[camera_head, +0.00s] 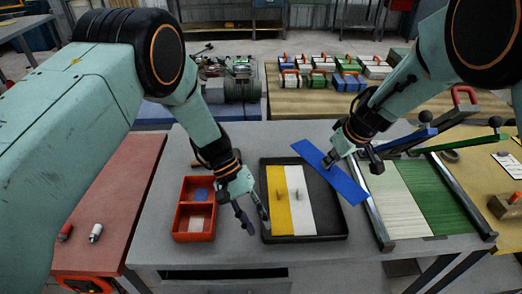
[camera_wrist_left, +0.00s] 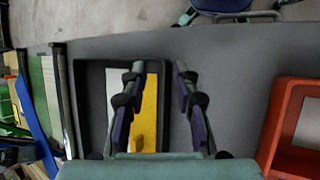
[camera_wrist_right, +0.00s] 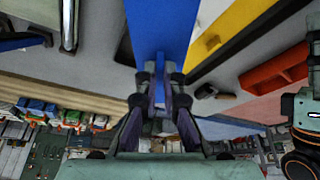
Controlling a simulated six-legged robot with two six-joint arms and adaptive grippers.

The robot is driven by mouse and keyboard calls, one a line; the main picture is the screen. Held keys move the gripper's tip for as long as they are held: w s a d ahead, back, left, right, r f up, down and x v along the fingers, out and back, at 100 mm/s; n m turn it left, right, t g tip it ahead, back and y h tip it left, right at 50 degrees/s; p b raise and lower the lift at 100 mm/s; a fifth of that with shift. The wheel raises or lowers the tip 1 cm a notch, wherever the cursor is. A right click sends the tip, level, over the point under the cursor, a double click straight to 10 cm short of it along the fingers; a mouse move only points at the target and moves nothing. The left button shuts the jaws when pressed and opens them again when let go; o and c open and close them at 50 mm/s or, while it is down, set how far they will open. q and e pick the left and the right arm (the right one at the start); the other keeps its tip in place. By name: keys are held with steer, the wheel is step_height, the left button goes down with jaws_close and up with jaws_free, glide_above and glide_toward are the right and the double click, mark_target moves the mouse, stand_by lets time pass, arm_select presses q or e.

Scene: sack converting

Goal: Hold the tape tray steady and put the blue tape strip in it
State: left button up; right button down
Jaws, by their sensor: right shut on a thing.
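The black tape tray (camera_head: 337,228) lies on the grey table with a yellow strip (camera_head: 279,205) and a white strip (camera_head: 300,205) side by side in its left part. My left gripper (camera_head: 256,218) is open at the tray's left edge; in the left wrist view its fingers (camera_wrist_left: 155,100) stand apart over the tray's wall side, and I cannot tell whether they touch it. My right gripper (camera_head: 332,160) is shut on the blue tape strip (camera_head: 348,188), which is held tilted above the tray's right part. The strip also shows in the right wrist view (camera_wrist_right: 160,25).
A red-orange bin (camera_head: 194,237) with two compartments stands left of the tray. A fixture with white and green panels (camera_head: 440,195) and metal rails stands close on the right. Several colored bundles (camera_head: 330,72) lie on the back table.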

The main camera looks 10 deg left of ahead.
arm_select(q)
steer(key=w+a+r+t+y, duration=0.2)
steer(key=w+r+t+y, duration=0.35)
steer(key=w, duration=1.05)
steer(key=shift+n+g+y, duration=0.4)
steer(key=shift+g+y, duration=0.05)
steer(key=shift+g, duration=0.2)
step_height(320, 180, down, 7)
steer(key=shift+f, duration=0.2)
steer(key=shift+a+f, duration=0.1)
steer(key=shift+f, duration=0.7)
steer(key=shift+c, duration=0.4)
jaws_close()
